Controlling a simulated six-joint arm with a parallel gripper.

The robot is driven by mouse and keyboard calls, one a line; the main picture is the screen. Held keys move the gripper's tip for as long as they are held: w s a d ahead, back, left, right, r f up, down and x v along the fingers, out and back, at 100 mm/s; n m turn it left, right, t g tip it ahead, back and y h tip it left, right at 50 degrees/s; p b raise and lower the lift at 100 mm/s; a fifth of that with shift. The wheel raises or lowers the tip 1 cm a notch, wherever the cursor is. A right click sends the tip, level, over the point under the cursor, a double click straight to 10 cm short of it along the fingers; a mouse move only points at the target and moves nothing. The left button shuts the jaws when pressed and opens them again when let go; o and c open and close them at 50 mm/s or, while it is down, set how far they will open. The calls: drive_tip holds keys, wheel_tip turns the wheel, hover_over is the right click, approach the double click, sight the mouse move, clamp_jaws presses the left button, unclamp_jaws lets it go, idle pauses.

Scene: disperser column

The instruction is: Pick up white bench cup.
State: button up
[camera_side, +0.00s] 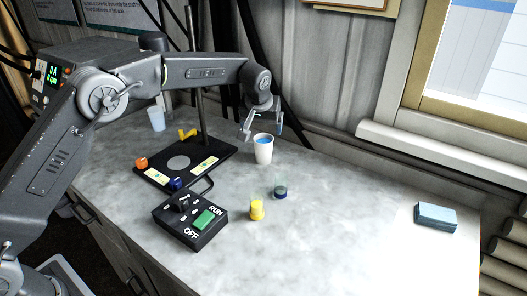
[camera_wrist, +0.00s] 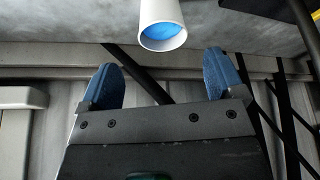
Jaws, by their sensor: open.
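The white bench cup (camera_side: 263,149) stands upright on the marble-topped bench, with blue showing inside its rim. In the wrist view the white cup (camera_wrist: 161,22) is at the top centre, with the blue inside facing the camera. My gripper (camera_side: 262,126) is just above the cup in the side view. Its two blue-padded fingers are apart with nothing between them, as the wrist view of my gripper (camera_wrist: 165,78) shows. The cup lies beyond the fingertips there; whether they touch it is not visible, but a gap shows.
A black stand base (camera_side: 187,163) with a tall rod is left of the cup. A blue sponge-like block (camera_side: 436,216) lies right, past clear bench.

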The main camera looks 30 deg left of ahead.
sight(263, 150)
drive_tip(key=x, duration=0.9)
drive_tip(key=shift+s+f, duration=0.15)
drive_tip(key=shift+s, duration=0.05)
drive_tip(key=c, duration=1)
